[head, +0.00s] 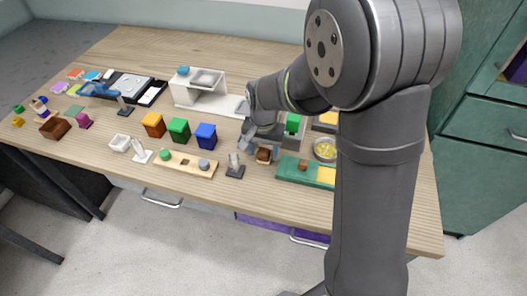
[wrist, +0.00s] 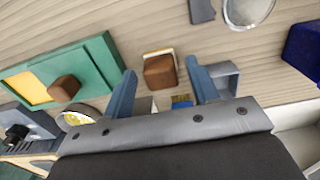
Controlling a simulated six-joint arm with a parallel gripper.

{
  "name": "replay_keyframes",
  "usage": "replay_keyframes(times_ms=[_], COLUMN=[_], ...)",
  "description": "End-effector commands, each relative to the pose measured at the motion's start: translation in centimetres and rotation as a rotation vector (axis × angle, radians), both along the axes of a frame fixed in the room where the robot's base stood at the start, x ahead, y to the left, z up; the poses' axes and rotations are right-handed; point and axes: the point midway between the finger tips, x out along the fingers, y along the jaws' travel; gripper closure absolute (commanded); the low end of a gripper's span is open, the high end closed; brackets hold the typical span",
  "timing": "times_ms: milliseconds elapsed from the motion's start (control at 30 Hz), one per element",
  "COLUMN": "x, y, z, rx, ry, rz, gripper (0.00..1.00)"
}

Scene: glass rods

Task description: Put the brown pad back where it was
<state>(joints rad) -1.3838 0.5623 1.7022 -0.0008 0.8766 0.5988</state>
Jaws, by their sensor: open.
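My gripper (wrist: 161,70) is open, with its two blue-grey fingers spread apart. In the wrist view a small brown block (wrist: 159,73) shows between the fingertips, with gaps on both sides. A pale piece with a yellow edge shows at its far side. The same brown block (head: 263,154) shows in the head view just below my gripper (head: 260,144), near the table's front. A second brown block (wrist: 64,88) sits on a green tray with a yellow panel (wrist: 107,55); it also shows in the head view (head: 303,165). I cannot tell which brown piece is the pad.
Blue (head: 205,136), green (head: 179,130) and orange (head: 153,124) bins stand further left, behind a wooden board (head: 172,167). A bowl with yellow contents (head: 325,150) lies right. Bare table lies along the front edge.

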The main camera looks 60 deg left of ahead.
Motion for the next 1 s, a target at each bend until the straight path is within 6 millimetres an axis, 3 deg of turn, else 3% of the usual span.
replay_keyframes(times_ms=[300,500,700,1000], x=[0.0,0.0,0.0,0.0], y=[0.1,0.0,0.0,0.0], z=[6.9,10.0,11.1,11.1], rx=[0.005,0.002,0.0,0.0], ry=[-0.001,-0.001,0.0,0.0], rz=[0.0,0.0,0.0,0.0], gripper=[0.46,0.46,0.46,0.46])
